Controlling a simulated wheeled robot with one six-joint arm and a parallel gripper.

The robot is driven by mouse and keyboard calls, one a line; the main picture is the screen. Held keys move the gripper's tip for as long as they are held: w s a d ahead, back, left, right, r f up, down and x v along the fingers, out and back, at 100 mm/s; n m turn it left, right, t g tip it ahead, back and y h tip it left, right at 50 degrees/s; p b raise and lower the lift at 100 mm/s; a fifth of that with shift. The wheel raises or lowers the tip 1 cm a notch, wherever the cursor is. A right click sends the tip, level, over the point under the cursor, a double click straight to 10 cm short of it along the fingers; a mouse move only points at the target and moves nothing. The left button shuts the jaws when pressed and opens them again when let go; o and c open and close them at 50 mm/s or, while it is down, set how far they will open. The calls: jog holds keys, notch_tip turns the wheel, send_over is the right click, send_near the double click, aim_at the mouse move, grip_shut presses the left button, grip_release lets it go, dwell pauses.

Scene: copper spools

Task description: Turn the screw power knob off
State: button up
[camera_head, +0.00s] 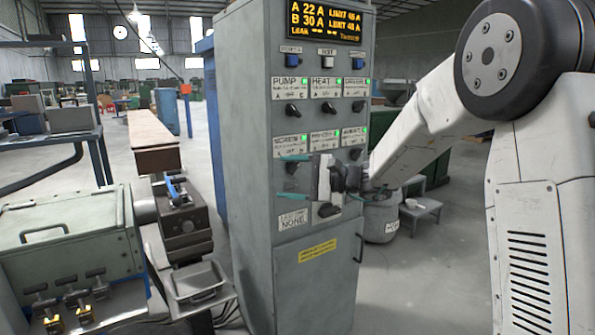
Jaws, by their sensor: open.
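The grey control cabinet (256,225) stands in the middle of the view, with rows of black knobs under white labels. The label that seems to read SCREW (290,141) is at the left of the lower label row, with a green light (304,138) lit beside it. The dark screw knob (291,168) below it is partly hidden by my gripper. My gripper (281,173) is open, its teal fingers pointing left in front of the panel, one above and one below the knob in the picture. I cannot tell whether they touch it.
An amber display (327,20) tops the cabinet, and a PUMP knob (293,108) sits higher up. My gripper body hides part of the lower panel. A green machine (70,240) and a metal tray (195,283) stand at left. A stool (420,208) stands at right.

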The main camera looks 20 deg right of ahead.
jog(key=w+d+f+m+t, duration=0.4)
jog(key=w+d+m+t, duration=0.15)
jog(key=w, duration=0.35)
jog(key=m+t+h, duration=0.3)
jog(key=t+h, duration=0.1)
send_near(294, 166)
jog(key=w, duration=0.2)
jog(key=x, duration=0.7)
jog(key=shift+a+f, duration=0.15)
jog(key=shift+a, duration=0.05)
jog(key=shift+s, duration=0.1)
jog(key=c, duration=1)
